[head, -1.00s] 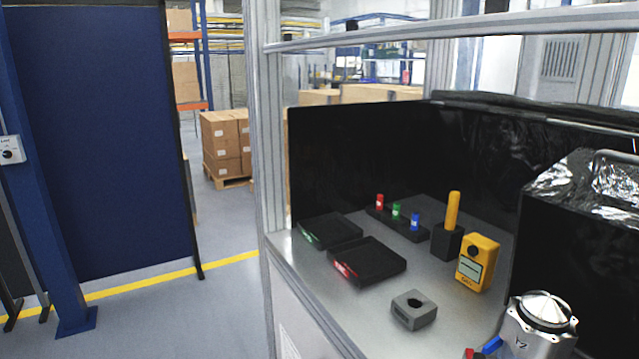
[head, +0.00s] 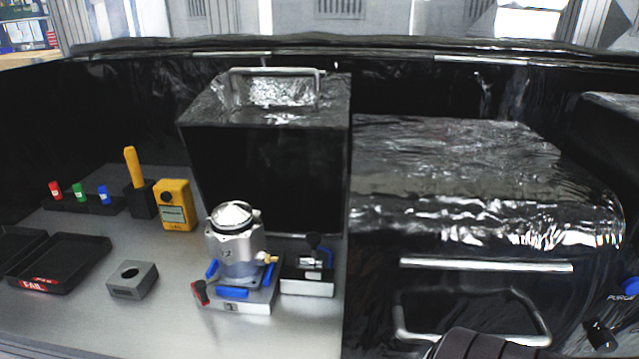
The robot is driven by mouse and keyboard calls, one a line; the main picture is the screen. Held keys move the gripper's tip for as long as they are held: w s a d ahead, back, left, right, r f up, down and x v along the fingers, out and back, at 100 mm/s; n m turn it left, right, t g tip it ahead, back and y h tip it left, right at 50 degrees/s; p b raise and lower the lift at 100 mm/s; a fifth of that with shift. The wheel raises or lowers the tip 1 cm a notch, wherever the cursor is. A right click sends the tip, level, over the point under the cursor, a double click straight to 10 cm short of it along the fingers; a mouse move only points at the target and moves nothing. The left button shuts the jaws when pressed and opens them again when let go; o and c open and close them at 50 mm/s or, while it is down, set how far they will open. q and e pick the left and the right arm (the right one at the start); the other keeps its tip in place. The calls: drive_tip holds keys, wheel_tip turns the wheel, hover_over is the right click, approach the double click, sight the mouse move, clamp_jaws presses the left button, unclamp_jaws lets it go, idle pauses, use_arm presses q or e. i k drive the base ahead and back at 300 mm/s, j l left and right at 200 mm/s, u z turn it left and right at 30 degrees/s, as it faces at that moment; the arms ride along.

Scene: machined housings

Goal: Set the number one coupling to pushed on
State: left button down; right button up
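A silver machined housing (head: 236,240) with a domed top stands upright on a fixture base (head: 246,307) marked "1", with blue clamp pieces and a red-ended lever around its foot. A small brass fitting (head: 268,259) sticks out of its right side. Just right of it, a small block (head: 307,286) carries a metallic and blue part with a dark knob, which looks like the number one coupling (head: 314,259). A gap seems to show between this part and the brass fitting, but it is too small to be sure. Neither of my grippers is in view.
A tall dark box (head: 265,165) with a top handle stands behind the housing. A black, shiny cabinet (head: 480,205) with bar handles fills the right. A grey block (head: 132,280), yellow tester (head: 176,205) and FAIL tray (head: 62,262) are left. A dark ribbed shape pokes in at the bottom.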

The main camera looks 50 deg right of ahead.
sight(313, 266)
drive_tip(key=z, duration=1.55)
drive_tip(key=k+j+z, duration=0.35)
drive_tip(key=k+j, duration=0.25)
